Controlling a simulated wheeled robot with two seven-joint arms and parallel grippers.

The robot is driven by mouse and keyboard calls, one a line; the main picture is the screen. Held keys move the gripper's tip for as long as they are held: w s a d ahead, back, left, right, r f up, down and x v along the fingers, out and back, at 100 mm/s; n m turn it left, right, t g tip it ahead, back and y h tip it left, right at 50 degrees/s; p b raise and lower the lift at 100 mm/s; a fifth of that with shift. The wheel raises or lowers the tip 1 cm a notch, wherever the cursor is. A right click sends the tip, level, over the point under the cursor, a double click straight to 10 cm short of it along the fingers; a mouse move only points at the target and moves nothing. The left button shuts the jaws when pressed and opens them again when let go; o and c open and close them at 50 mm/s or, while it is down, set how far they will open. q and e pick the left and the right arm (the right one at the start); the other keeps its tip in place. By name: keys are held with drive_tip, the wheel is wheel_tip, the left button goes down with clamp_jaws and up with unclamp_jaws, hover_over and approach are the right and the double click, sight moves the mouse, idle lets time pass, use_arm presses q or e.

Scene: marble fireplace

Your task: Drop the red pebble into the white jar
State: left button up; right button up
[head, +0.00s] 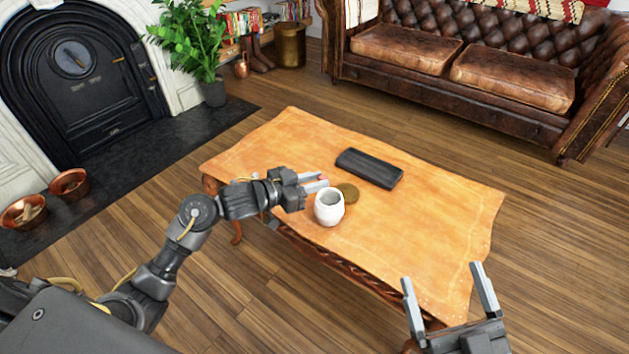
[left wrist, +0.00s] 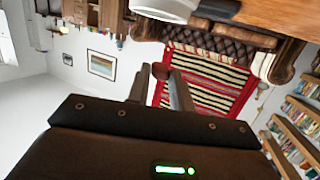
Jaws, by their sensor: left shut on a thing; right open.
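The white jar (head: 328,214) stands upright on the wooden table, with its opening visible from above. My left gripper (head: 319,182) is shut on the red pebble (head: 323,178), which shows as a small red spot at the fingertips. In the left wrist view the pebble (left wrist: 161,71) sits between the two fingertips (left wrist: 160,76), and part of the jar (left wrist: 165,9) shows at the top edge. In the head view the fingertips appear just behind and above the jar's rim. My right gripper (head: 447,290) is open and empty at the table's front right corner.
The table (head: 420,235) also holds a black slab-like box (head: 369,168) and a flat brownish-gold disc (head: 348,192) next to the jar. The table's right side is clear. A leather sofa (head: 460,60) stands behind, and a potted plant (head: 213,92) stands by the fireplace.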

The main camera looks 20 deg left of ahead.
use_arm(q)
drive_tip(key=o, duration=1)
drive_tip(key=p+v, duration=0.1)
drive_tip(key=v, duration=0.2)
drive_tip(key=shift+r, duration=0.1)
drive_tip(key=p, duration=0.2)
approach(319, 179)
drive_tip(key=v, duration=0.2)
drive_tip(key=shift+s, duration=0.15)
use_arm(e)
drive_tip(key=w+d+f+m+g+h, duration=0.1)
drive_tip(key=d+f+g+h, duration=0.2)
drive_tip(key=f, duration=0.4)
drive_tip(key=shift+w+f+g+h, duration=0.25)
drive_tip(key=shift+f+g+h, duration=0.15)
drive_tip(key=shift+g+h, duration=0.4)
